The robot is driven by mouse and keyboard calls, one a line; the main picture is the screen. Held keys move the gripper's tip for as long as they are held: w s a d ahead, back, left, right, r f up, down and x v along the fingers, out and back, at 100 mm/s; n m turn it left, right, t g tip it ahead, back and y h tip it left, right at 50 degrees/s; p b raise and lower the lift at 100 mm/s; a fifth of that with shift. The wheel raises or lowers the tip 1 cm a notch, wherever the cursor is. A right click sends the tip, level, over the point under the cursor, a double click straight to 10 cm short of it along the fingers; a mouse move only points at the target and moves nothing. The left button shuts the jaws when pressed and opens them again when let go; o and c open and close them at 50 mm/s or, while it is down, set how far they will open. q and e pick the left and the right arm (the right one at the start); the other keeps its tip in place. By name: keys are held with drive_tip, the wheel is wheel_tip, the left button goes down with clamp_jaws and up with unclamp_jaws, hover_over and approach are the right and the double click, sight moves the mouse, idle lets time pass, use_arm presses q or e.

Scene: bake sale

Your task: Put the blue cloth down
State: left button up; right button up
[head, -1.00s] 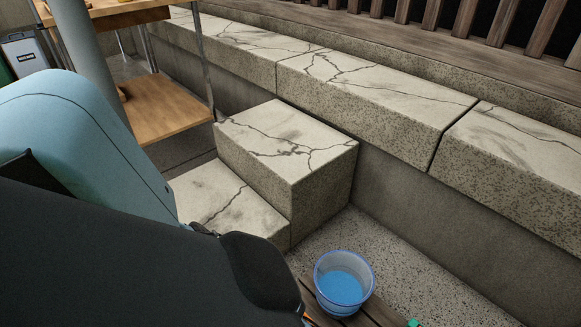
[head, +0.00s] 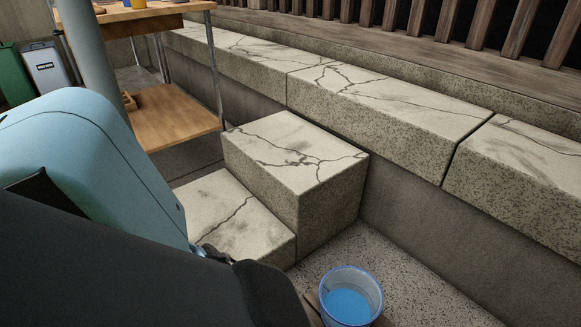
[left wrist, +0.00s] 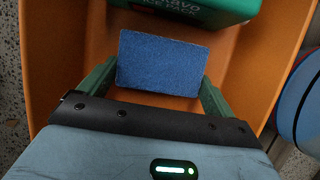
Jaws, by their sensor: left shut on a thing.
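The blue cloth (left wrist: 160,50) is a flat, rectangular piece in the left wrist view. My left gripper (left wrist: 158,76) has a green finger at each side of it and is shut on it. Under the cloth is an orange surface with raised sides (left wrist: 60,60), like a tray or bin. In the head view my left arm fills the lower left; its gripper and the cloth are hidden or out of frame. My right gripper is in neither view.
A green item with white lettering (left wrist: 190,12) lies just beyond the cloth. A blue bucket (head: 350,302) stands at the bottom of the head view, near stone steps (head: 290,150) and a long stone ledge (head: 390,100). A wooden shelf unit (head: 175,125) stands at left.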

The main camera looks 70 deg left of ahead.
use_arm(q)
drive_tip(key=shift+f, duration=0.15)
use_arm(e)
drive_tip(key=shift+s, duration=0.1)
use_arm(q)
drive_tip(key=o, duration=0.6)
drive_tip(key=shift+o, duration=0.4)
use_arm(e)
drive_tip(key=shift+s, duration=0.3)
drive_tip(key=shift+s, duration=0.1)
use_arm(q)
drive_tip(key=shift+r, duration=0.3)
drive_tip(key=p+v, duration=0.6)
drive_tip(key=v, duration=0.6)
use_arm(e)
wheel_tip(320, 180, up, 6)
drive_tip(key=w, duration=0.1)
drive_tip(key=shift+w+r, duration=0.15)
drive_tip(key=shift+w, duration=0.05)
use_arm(q)
drive_tip(key=shift+s+p, duration=0.15)
drive_tip(key=shift+p, duration=0.15)
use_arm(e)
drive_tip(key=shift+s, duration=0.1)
